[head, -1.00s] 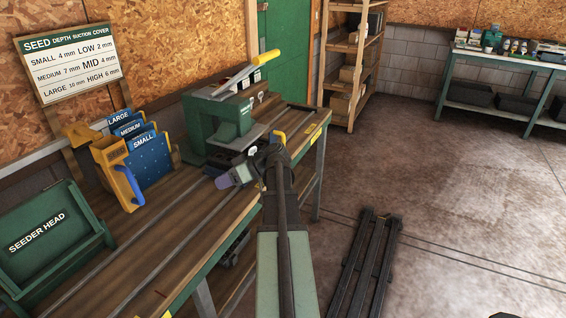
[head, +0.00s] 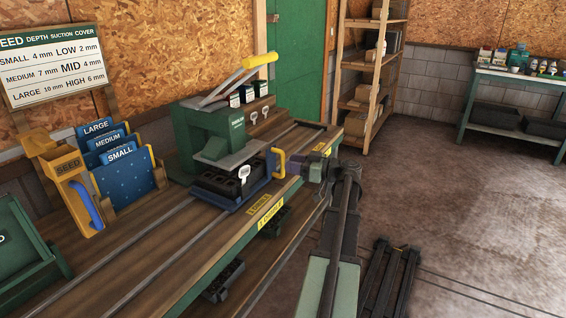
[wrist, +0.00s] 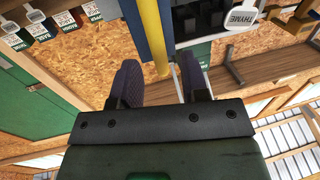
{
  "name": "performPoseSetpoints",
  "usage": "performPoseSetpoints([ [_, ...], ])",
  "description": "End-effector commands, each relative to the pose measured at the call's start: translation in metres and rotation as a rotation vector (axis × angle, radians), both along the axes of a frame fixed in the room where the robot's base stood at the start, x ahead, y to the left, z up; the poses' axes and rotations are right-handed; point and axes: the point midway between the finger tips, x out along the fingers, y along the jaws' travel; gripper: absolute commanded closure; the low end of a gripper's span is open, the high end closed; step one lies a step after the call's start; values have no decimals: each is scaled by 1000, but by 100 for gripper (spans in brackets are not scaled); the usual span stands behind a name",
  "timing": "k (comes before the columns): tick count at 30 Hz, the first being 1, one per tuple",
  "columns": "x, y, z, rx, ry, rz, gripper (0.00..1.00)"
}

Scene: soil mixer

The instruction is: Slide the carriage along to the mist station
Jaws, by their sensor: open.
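The carriage (head: 236,203) is a low blue plate on the bench rails, under the green press, with a dark cell tray (head: 228,180) on it. A white tag stands in the tray. The carriage's upright yellow handle (head: 278,163) is on its right side. My gripper (head: 312,168) is open just right of the handle. In the wrist view, the yellow handle (wrist: 158,38) shows between the spread fingers of my gripper (wrist: 158,82). I cannot tell whether they touch it. No sign readable as the mist station shows.
The green press (head: 212,130) with a yellow-ended lever stands over the rails. The seed holder (head: 72,180) and blue plates (head: 122,175) are left of it. Yellow labels (head: 270,210) mark the bench's front edge. Rails (head: 150,255) run clear toward the lower left.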

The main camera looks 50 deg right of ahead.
Motion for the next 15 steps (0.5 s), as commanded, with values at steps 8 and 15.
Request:
performPoseSetpoints([
  [8, 37, 11, 0, 0, 0, 0, 59],
  [15, 38, 12, 0, 1, 1, 0, 60],
])
